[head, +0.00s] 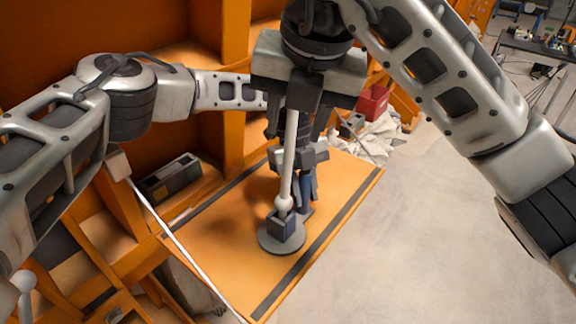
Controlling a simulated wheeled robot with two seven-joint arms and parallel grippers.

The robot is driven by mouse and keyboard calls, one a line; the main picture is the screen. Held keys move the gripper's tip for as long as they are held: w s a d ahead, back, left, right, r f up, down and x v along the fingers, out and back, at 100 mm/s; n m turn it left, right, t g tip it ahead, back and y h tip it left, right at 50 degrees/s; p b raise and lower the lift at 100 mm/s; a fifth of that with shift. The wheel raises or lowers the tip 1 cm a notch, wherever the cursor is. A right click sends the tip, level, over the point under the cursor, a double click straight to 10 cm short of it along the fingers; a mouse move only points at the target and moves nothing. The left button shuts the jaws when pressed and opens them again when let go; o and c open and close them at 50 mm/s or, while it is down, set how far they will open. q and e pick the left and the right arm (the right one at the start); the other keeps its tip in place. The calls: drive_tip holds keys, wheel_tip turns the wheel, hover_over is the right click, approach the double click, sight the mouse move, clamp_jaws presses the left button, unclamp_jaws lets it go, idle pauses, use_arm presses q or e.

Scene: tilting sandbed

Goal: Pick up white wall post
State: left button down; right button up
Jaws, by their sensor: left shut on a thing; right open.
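A slim white post (288,160) stands nearly upright, slightly tilted, in the middle of the head view. It has a white ball at its lower end, above a dark block (281,223) and a round grey disc (281,240). My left gripper (303,206) points down just behind the post's lower part. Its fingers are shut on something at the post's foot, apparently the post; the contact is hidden. My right gripper (294,136) is above it, open, with its fingers on either side of the post's upper part. The post's top is hidden by the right gripper.
The disc rests on an orange board (220,245) with dark edge strips. Orange shelving stands behind and at left, with a grey box (171,180). A red bin (372,103) and crumpled pale material (378,138) lie beyond. Clear grey floor is at right.

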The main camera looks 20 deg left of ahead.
drive_tip(key=n+t, duration=0.1)
hover_over(289, 162)
drive_tip(key=s, duration=0.2)
wheel_tip(289, 162, down, 5)
drive_tip(key=shift+d+x, duration=0.2)
drive_tip(key=shift+x, duration=0.7)
drive_tip(key=shift+d+x, duration=0.2)
drive_tip(key=shift+x, duration=0.7)
drive_tip(key=shift+d+x, duration=0.2)
drive_tip(key=shift+x, duration=0.7)
clamp_jaws()
